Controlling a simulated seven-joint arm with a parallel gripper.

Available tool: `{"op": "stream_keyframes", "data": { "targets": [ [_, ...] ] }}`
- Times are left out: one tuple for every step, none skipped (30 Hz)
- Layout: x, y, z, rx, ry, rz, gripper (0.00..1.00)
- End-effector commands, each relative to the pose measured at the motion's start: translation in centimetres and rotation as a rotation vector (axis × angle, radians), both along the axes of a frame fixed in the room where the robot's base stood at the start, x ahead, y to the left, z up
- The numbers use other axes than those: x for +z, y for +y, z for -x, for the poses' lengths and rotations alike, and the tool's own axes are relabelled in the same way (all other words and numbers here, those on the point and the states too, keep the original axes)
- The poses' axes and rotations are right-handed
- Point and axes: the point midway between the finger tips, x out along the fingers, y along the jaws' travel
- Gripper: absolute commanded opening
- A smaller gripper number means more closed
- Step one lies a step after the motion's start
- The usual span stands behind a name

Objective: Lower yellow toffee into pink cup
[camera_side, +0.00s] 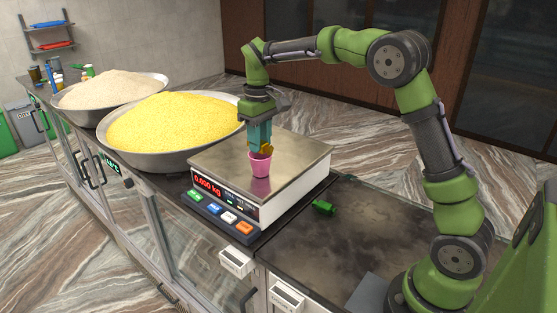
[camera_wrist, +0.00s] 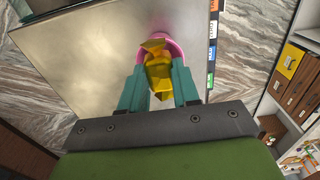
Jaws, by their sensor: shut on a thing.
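The pink cup (camera_side: 260,164) stands upright on the steel plate of the scale (camera_side: 291,162). The yellow toffee (camera_side: 266,149) is at the cup's mouth, between the teal fingers of my gripper (camera_side: 259,146). In the wrist view my gripper (camera_wrist: 159,88) is shut on the yellow toffee (camera_wrist: 158,73), which overlaps the pink cup (camera_wrist: 172,48). The toffee hides much of the cup's opening there, so I cannot tell how deep it sits. The scale display reads 0.000 kg.
A wide bowl of yellow grains (camera_side: 170,122) stands left of the scale, with a bowl of pale grains (camera_side: 108,90) beyond. A green toffee (camera_side: 323,207) lies on the dark counter (camera_side: 365,215) right of the scale. The plate around the cup is clear.

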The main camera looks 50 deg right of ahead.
Motion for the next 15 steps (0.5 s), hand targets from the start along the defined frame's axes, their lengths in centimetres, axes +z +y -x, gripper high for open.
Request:
{"op": "stream_keyframes", "data": {
  "targets": [
    [0.00, 0.01, 0.00, 0.000, 0.000, 0.000, 0.02],
    [-0.01, 0.01, 0.00, 0.000, 0.000, 0.000, 0.02],
    [-0.01, 0.01, 0.00, 0.000, 0.000, 0.000, 0.02],
    [-0.01, 0.01, 0.00, 0.000, 0.000, 0.000, 0.02],
    [-0.01, 0.01, 0.00, 0.000, 0.000, 0.000, 0.02],
    [-0.02, 0.01, 0.00, 0.000, 0.000, 0.000, 0.02],
    [-0.04, 0.01, 0.00, 0.000, 0.000, 0.000, 0.02],
    [-0.07, 0.01, 0.01, 0.000, 0.001, 0.000, 0.02],
    [-0.11, 0.01, 0.01, 0.000, 0.001, 0.000, 0.02],
    [-0.15, 0.01, 0.01, 0.000, 0.001, 0.000, 0.02],
    [-0.20, 0.01, 0.01, 0.000, 0.001, 0.000, 0.02],
    [-0.28, 0.01, 0.02, 0.000, 0.001, 0.000, 0.02],
    [-0.34, 0.01, 0.02, -0.001, 0.002, 0.000, 0.02],
    [-0.40, 0.01, 0.03, -0.001, 0.002, 0.000, 0.02],
    [-0.49, 0.01, 0.03, -0.001, 0.002, 0.000, 0.02]
  ]
}}
